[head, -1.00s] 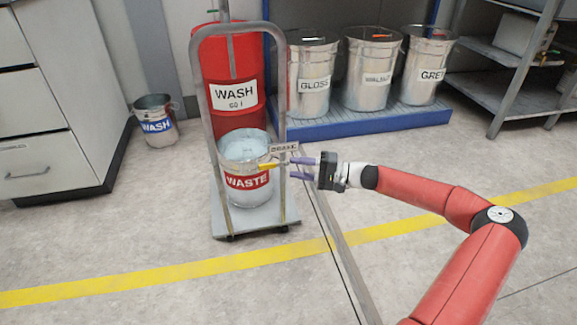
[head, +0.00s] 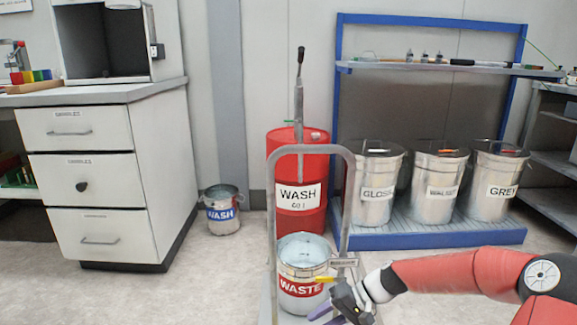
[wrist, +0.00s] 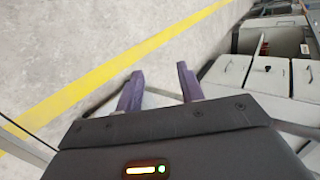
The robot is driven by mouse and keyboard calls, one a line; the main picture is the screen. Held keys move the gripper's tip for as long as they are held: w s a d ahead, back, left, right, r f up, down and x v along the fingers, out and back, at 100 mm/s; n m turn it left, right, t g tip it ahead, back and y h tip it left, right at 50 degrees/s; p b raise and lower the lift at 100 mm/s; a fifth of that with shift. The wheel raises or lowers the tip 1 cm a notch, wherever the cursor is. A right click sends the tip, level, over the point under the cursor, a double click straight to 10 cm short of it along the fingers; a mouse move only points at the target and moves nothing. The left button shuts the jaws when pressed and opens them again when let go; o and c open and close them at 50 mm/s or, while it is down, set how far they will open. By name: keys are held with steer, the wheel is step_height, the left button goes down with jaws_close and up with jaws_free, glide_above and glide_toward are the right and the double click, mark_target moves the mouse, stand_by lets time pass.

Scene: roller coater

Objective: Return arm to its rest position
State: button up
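My gripper (head: 326,315) is low in the head view, just right of and below the waste bucket (head: 302,287). In the wrist view its two purple fingers (wrist: 158,84) are spread apart with nothing between them. My red arm reaches in from the right edge, bent at the elbow. The waste bucket is metal with a red label and holds pale liquid. It stands on a trolley with a grey hoop handle (head: 348,190). I cannot tell whether the gripper touches the trolley.
A red wash drum (head: 297,160) with a pump stands behind the trolley. Lidded gloss, walnut and grey cans stand on a blue-framed rack (head: 430,237) at the right. A small wash bucket (head: 222,215) and a drawer cabinet (head: 95,190) are left.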

steer(key=s+d+r+t+h+p, duration=0.3)
steer(key=s+r+h, duration=0.2)
steer(key=s+r, duration=0.7)
steer(key=s+d+r+t+h+p, duration=0.3)
steer(key=s+r+h+p, duration=0.1)
steer(key=s+r, duration=0.8)
step_height(320, 180, up, 3)
steer(key=shift+s+f+h, duration=0.2)
steer(key=shift+s+h, duration=0.2)
steer(key=shift+h, duration=0.2)
